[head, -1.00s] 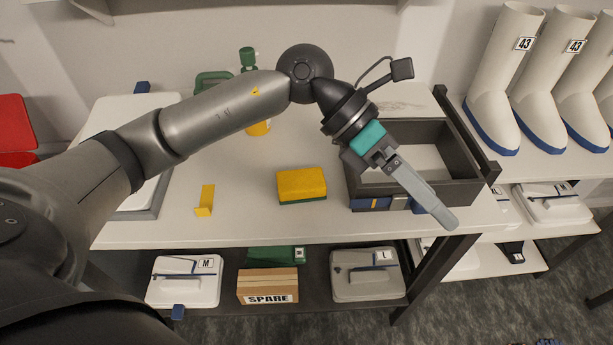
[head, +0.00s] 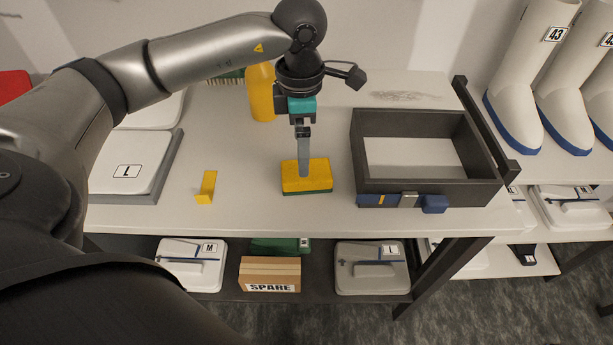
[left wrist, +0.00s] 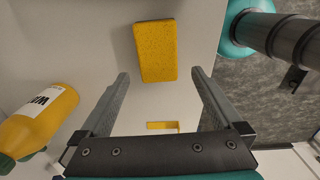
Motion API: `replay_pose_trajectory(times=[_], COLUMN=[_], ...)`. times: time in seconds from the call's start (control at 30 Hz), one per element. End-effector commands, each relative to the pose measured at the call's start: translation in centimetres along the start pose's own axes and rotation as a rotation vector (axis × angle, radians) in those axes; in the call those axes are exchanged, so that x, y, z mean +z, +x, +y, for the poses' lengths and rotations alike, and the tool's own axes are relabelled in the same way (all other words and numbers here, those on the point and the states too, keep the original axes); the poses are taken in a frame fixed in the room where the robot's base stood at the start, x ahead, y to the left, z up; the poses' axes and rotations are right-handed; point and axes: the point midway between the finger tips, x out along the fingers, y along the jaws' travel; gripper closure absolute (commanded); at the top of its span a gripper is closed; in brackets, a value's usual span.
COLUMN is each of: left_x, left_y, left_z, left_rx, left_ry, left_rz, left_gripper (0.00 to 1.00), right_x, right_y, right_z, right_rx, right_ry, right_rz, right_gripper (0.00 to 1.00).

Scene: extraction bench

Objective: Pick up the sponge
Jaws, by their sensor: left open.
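The sponge (head: 318,183) is yellow with a green underside and lies flat on the white bench top, left of the dark tray. My left gripper (head: 304,172) points down over it in the head view, its fingers covering part of the sponge. In the left wrist view the sponge (left wrist: 156,52) shows beyond the two spread fingertips of my left gripper (left wrist: 160,74), roughly centred between their lines. The gripper is open with nothing between its fingers. Whether the fingertips touch the sponge is not clear. My right gripper does not show.
A dark open-topped tray (head: 485,190) stands right of the sponge. A yellow bracket (head: 206,187) stands to the left. A yellow bottle (head: 261,95) stands behind, also in the left wrist view (left wrist: 42,114). Bench space between bracket and sponge is clear.

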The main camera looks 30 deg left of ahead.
Motion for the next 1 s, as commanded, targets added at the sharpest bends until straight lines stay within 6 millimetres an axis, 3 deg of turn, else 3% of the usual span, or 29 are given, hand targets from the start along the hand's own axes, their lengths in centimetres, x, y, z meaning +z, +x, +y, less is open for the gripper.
replay_pose_trajectory(times=[0.1,0.37,0.7,0.93,1.0], left_x=[0.0,0.1,0.1,0.1,0.1], left_y=[2.0,3.4,8.0,8.1,8.1], left_z=[-0.1,0.0,0.3,0.4,0.3], left_rx=[-0.002,-0.002,-0.003,-0.001,-0.001], left_ry=[0.001,0.0,0.001,0.001,0.001], left_rz=[0.0,-0.001,-0.001,-0.003,-0.003], left_gripper=[0.0,0.0,0.0,0.0,0.07], right_x=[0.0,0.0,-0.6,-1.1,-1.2], right_y=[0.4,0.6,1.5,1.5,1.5], right_z=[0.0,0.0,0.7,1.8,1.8], right_rx=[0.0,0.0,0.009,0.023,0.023], right_ry=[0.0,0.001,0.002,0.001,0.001], right_rz=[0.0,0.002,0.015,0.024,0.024], right_gripper=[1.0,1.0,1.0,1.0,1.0])
